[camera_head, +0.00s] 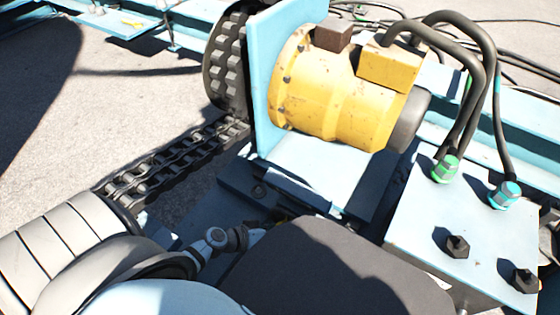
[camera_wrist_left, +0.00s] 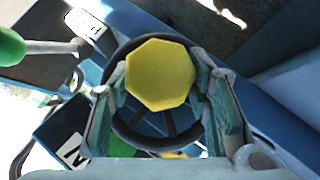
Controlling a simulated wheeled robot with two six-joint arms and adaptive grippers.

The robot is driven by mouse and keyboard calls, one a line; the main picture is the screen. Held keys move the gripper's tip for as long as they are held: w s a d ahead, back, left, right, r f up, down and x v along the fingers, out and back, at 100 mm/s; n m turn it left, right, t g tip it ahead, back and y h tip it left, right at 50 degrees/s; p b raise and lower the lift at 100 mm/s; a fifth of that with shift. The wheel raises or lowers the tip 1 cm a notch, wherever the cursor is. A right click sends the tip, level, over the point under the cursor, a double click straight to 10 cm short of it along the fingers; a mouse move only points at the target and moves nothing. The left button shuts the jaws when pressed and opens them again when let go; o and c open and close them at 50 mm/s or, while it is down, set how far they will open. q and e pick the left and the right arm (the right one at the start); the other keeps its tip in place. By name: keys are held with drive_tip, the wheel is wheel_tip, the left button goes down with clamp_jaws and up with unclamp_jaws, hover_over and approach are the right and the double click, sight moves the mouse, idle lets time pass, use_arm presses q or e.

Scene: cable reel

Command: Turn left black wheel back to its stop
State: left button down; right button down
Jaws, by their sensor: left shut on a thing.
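In the left wrist view, the black wheel (camera_wrist_left: 116,128) shows as a dark ring with spokes, with a yellow eight-sided cap (camera_wrist_left: 160,73) in front of it. My left gripper (camera_wrist_left: 162,78) has one finger on each side of the cap, within the ring's outline, and is shut on the wheel. The exact contact between fingertips and rim is hard to make out. In the head view, my left arm comes in at the lower left, and dark and pale parts in front hide the wheel. My right gripper is in neither view.
A green-knobbed lever (camera_wrist_left: 40,46) stands left of the wheel. White labels (camera_wrist_left: 84,25) are near it. In the head view, a yellow motor (camera_head: 325,90), a chain (camera_head: 170,165) and a pale blue block (camera_head: 430,235) with hoses and black fittings surround the work area.

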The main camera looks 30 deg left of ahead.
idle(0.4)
use_arm(q)
drive_tip(key=c, duration=0.8)
unclamp_jaws()
drive_tip(key=shift+d, duration=0.1)
drive_tip(key=shift+c, duration=0.2)
drive_tip(key=v, duration=1.2)
drive_tip(key=shift+f, duration=0.1)
